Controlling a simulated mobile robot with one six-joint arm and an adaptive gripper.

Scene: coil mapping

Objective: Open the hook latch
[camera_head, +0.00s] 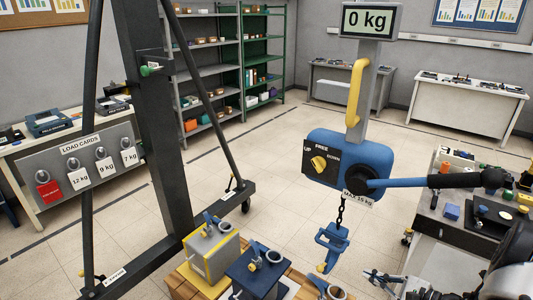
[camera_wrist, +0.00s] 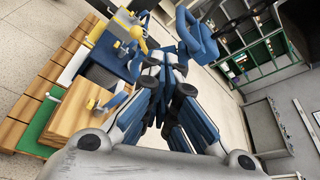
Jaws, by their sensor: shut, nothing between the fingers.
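The blue hook (camera_head: 332,240) hangs from a dark chain under the blue hoist body (camera_head: 347,160). A small yellow part (camera_head: 322,267) shows at its lower end. In the wrist view the blue hook (camera_wrist: 197,38) is just beyond and to the right of my fingertips. Whether its latch is open or closed is too small to tell. My gripper (camera_head: 377,277) is at the lower right of the hook in the head view, apart from it there. In the wrist view my gripper (camera_wrist: 165,62) is shut and empty; contact with the hook cannot be told.
A lever handle (camera_head: 420,182) sticks out right of the hoist. The dark gantry post (camera_head: 155,120) stands left. A cluttered bench (camera_head: 455,235) is at right.

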